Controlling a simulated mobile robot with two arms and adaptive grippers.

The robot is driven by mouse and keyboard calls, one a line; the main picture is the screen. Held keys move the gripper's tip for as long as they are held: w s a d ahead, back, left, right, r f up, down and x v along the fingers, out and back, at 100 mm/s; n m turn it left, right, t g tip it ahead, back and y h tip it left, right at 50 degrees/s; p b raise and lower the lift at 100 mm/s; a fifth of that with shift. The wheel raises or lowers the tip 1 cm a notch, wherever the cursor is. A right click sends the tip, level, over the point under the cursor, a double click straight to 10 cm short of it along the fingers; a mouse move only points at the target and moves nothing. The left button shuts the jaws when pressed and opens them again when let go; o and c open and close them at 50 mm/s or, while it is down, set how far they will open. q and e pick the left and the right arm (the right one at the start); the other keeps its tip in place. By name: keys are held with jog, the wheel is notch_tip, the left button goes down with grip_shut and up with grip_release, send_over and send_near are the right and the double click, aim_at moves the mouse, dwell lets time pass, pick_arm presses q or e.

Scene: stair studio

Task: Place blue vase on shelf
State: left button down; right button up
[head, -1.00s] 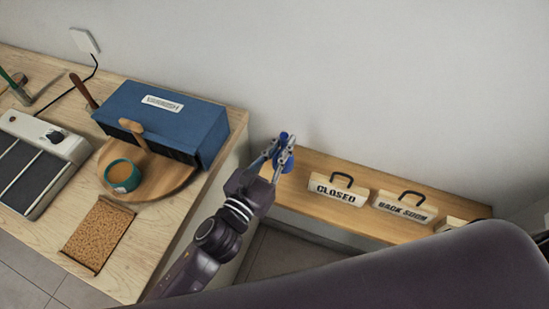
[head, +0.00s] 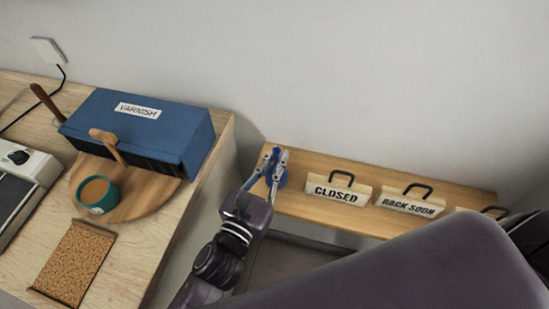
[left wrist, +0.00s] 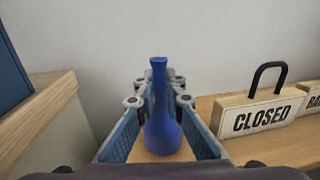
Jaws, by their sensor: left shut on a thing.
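The blue vase (left wrist: 161,115) stands upright between the fingers of my left gripper (left wrist: 160,97) in the left wrist view. In the head view my left gripper (head: 274,160) is shut on the vase (head: 282,179), which is mostly hidden by the fingers. The vase is over the left end of the wooden shelf (head: 318,165). I cannot tell whether its base touches the shelf. My right gripper is not in view.
A "CLOSED" sign block (head: 337,189) and a "BACK SOON" block (head: 410,200) stand on the shelf to the right. Left is a workbench (head: 125,262) with a blue varnish box (head: 140,130), a teal cup (head: 97,194) and a cork mat (head: 73,264).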

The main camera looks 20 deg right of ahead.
pick_arm(q)
jog(key=shift+f, duration=0.25)
jog(key=c, duration=2)
grip_release()
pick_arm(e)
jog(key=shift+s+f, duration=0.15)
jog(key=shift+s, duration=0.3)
pick_arm(q)
jog(key=shift+r, duration=0.25)
jog(key=shift+s+a+f, duration=0.15)
jog(key=shift+s+a, duration=0.1)
jog(key=shift+b+v, duration=1.1)
jog(key=shift+v, duration=4.55)
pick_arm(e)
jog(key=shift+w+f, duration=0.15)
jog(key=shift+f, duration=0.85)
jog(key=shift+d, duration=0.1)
